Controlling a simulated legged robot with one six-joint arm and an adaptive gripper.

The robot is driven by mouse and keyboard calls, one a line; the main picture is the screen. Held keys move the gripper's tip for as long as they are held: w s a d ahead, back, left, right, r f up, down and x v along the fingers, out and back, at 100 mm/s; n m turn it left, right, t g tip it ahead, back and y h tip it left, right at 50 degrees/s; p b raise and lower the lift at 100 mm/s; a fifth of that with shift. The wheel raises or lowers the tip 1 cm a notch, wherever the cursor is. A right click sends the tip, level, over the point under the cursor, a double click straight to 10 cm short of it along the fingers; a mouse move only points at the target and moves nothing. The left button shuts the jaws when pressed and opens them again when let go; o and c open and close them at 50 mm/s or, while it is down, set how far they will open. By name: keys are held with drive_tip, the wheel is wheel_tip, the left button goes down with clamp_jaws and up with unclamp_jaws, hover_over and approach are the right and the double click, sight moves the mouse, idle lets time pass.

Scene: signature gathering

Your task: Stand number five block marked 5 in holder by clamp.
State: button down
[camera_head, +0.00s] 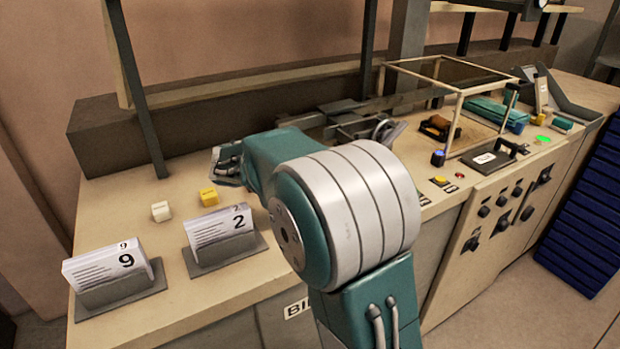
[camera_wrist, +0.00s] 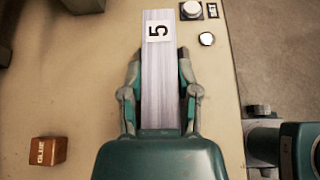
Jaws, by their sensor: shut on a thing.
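The number five block is a pale, long block with a white label marked 5 (camera_wrist: 158,33) in the wrist view. My gripper (camera_wrist: 160,70) is shut on it, one finger along each long side, and the labelled end sticks out past the fingertips. A grey clamp-like metal mechanism (camera_head: 372,128) stands behind my arm, partly covered. I cannot make out an empty holder beside it.
Grey holders bear a block marked 9 (camera_head: 107,266) and a block marked 2 (camera_head: 220,230) at the front left. White (camera_head: 161,211) and yellow (camera_head: 209,196) cubes lie near them. A GLUE cube (camera_wrist: 48,150) lies left of my gripper. A framed box (camera_head: 460,95) stands right.

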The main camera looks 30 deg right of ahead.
drive_tip(key=shift+f, duration=0.25)
drive_tip(key=shift+c, duration=1.6)
unclamp_jaws()
drive_tip(key=shift+r, duration=0.3)
drive_tip(key=v, duration=1.2)
drive_tip(key=s+a+f+m+t+y, duration=0.2)
drive_tip(key=s+m+y, duration=0.4)
drive_tip(key=s+m, duration=0.3)
drive_tip(key=s+a+f+m+t+y, duration=0.2)
drive_tip(key=s+m+y, duration=0.4)
drive_tip(key=s, duration=1)
wheel_tip(320, 180, down, 2)
drive_tip(key=m+t, duration=0.1)
drive_tip(key=m, duration=0.2)
drive_tip(key=shift+s+f, duration=0.2)
